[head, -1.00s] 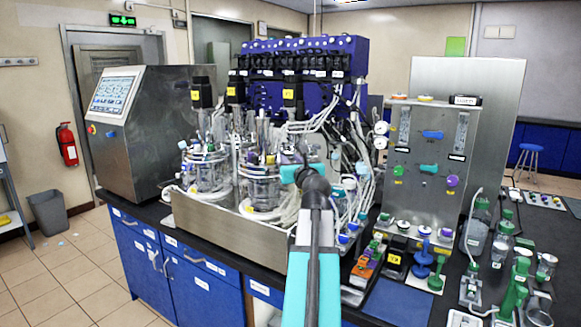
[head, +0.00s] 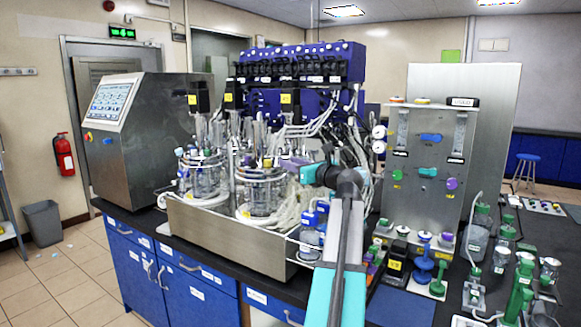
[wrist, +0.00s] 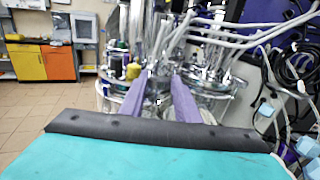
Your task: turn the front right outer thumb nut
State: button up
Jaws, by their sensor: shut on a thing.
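Two glass bioreactor vessels stand in a steel tray (head: 215,228): the front right vessel (head: 262,198) and the left vessel (head: 203,180). My gripper (head: 288,163) reaches in from the right at the lid height of the front right vessel. In the wrist view its two purple fingers (wrist: 163,76) point forward to the metal lid rim (wrist: 215,88), with a narrow gap between the tips. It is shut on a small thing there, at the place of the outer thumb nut. The nut itself is too small and hidden to make out.
Tubes (head: 325,125) hang close behind and right of my gripper, below the blue pump rack (head: 300,65). A yellow cap (wrist: 133,71) stands left of the fingers. A steel gas panel (head: 430,150) and bottles (head: 478,240) stand to the right.

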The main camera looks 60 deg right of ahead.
jog(key=shift+d+r+n+t+y+p, duration=0.1)
jog(key=shift+d+n+t+y+p, duration=0.2)
jog(key=shift+n+y, duration=0.5)
jog(key=shift+d+n+t+y+p, duration=0.1)
jog(key=shift+n+y+p, duration=0.3)
jog(key=shift+y, duration=0.75)
jog(key=shift+d+r+n+t+y+p, duration=0.1)
jog(key=shift+d+n+y+p, duration=0.15)
jog(key=shift+n+y, duration=0.6)
jog(key=shift+a+f+y, duration=0.1)
jog(key=shift+y, duration=0.2)
jog(key=o, duration=1)
jog(key=shift+o, duration=0.2)
jog(key=shift+s+f, duration=0.1)
jog(key=s+b, duration=0.1)
jog(key=s, duration=1.2)
jog(key=shift+s+b, duration=0.35)
jog(key=shift+s, duration=0.05)
